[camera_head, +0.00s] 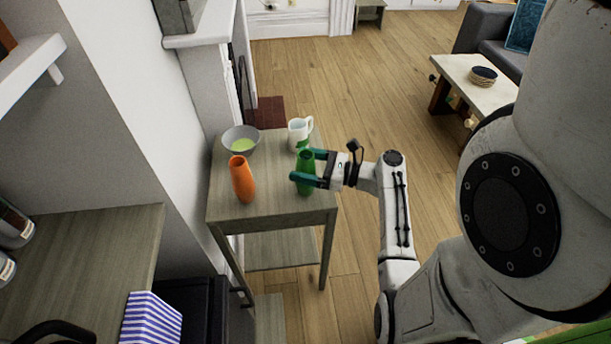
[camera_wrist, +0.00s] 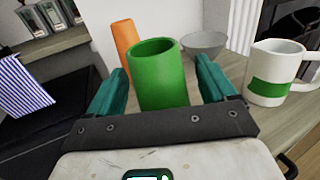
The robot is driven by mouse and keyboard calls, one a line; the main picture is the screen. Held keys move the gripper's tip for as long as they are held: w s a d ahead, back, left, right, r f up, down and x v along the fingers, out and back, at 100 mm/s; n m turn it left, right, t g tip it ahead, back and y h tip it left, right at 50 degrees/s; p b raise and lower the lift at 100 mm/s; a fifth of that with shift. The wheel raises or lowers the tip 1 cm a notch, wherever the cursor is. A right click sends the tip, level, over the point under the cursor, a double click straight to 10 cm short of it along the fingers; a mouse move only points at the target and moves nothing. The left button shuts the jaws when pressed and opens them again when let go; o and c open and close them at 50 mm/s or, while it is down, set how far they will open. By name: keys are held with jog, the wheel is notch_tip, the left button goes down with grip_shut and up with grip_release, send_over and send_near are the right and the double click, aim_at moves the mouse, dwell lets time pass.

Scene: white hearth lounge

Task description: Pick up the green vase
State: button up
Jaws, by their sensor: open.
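The green vase (camera_head: 306,172) stands upright on the small wooden side table (camera_head: 262,209), near its right edge. My gripper (camera_head: 302,166) is at the vase, with its teal fingers on either side of it. In the wrist view the green vase (camera_wrist: 160,76) shows its open round mouth between the two fingers of my gripper (camera_wrist: 161,90). The jaws are open, with a gap visible beside the vase on the right. The vase's lower part is hidden in the wrist view by the gripper body.
An orange vase (camera_head: 242,180) stands left of the green one. A grey bowl (camera_head: 228,137) and a white mug with a green band (camera_head: 298,133) stand behind. The white mug (camera_wrist: 273,72) is right of my fingers in the wrist view. Wooden floor is clear beyond the table.

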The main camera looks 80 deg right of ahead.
jog(key=c, duration=1.3)
jog(key=shift+r, duration=0.1)
